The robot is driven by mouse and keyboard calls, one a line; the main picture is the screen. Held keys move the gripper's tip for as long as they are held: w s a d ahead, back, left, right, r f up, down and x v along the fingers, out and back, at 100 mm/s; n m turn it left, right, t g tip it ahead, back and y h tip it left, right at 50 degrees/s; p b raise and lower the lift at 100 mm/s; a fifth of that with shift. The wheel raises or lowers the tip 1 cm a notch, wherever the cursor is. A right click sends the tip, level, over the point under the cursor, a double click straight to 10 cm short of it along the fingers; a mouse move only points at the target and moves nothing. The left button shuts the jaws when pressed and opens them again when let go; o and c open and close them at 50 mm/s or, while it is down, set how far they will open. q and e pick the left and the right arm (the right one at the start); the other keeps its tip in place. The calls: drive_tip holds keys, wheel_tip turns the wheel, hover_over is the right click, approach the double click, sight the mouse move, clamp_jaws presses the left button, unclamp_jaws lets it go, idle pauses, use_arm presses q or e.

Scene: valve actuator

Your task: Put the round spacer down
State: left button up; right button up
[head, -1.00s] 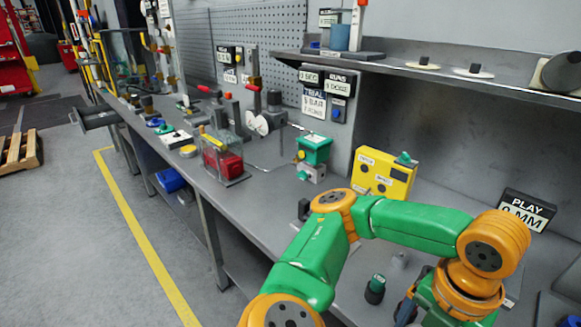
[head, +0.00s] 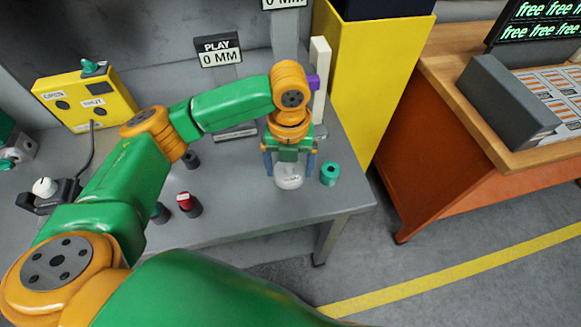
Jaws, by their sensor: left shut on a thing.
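My left gripper (head: 290,168) points down over the right end of the grey bench, its fingers on either side of a pale round piece. I take this piece to be the round spacer (head: 289,180). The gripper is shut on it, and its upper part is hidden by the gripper. I cannot tell whether its underside touches the bench top. My right gripper is not in view.
A teal ring-shaped piece (head: 330,174) stands close to the right of the gripper. A red-topped peg (head: 187,203) and dark pegs stand to the left. The bench (head: 245,222) ends just in front. A yellow cabinet (head: 385,85) rises at right.

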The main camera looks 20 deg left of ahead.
sight(297, 168)
use_arm(q)
drive_tip(key=shift+w+d+f, duration=0.35)
drive_tip(key=shift+f, duration=0.25)
drive_tip(key=shift+w+d+f, duration=0.3)
drive_tip(key=shift+w+f, duration=0.05)
drive_tip(key=shift+f, duration=0.25)
wheel_tip(297, 168, down, 3)
drive_tip(key=shift+s+r+p, duration=0.15)
drive_tip(key=shift+r+p, duration=0.05)
drive_tip(key=shift+p, duration=0.45)
drive_tip(key=shift+f, duration=0.35)
drive_tip(key=shift+f, duration=0.1)
drive_tip(key=o, duration=1.3)
drive_tip(key=shift+o, duration=0.2)
wheel_tip(297, 168, up, 12)
drive_tip(key=shift+r+b, duration=0.2)
drive_tip(key=shift+b, duration=0.75)
drive_tip(key=shift+f, duration=0.1)
